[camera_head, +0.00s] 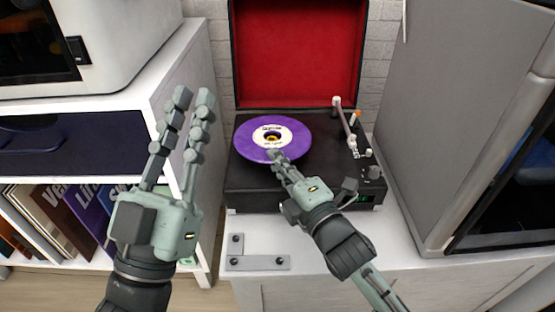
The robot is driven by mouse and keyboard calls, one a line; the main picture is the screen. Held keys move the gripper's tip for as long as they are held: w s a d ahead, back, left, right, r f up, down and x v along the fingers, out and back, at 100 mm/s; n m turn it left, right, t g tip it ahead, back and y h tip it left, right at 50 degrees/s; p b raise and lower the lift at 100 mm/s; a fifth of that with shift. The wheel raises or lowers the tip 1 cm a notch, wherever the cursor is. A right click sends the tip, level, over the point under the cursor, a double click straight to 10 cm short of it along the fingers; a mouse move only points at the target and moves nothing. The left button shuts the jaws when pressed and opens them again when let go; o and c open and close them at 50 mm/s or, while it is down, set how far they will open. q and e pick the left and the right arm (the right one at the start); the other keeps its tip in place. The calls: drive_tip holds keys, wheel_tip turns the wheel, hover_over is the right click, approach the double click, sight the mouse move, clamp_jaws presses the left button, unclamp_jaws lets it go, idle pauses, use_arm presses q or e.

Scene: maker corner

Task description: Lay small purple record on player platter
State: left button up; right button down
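The small purple record (243,147) has a cream label and a dark centre. It appears flat over the platter area of the open black record player (250,185). The platter itself is hidden beneath it, and I cannot tell whether the record rests on it or sits slightly above. My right gripper (276,156) reaches in from the lower right, its fingertips overlapping the record's near side by the label. Its fingers overlap in this view, so its grip is unclear. My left gripper (193,94) is open and empty, raised left of the player with its fingers pointing up.
The tonearm (345,120) stands at the player's right, clear of the record. The red-lined lid (298,50) is up behind. A large grey cabinet (440,120) closes the right side. A white shelf (185,75) with record sleeves (80,215) stands left.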

drive_tip(key=shift+f, duration=0.2)
drive_tip(key=c, duration=1.6)
unclamp_jaws()
drive_tip(key=shift+c, duration=0.2)
drive_tip(key=shift+s+f, duration=0.1)
drive_tip(key=v, duration=1.2)
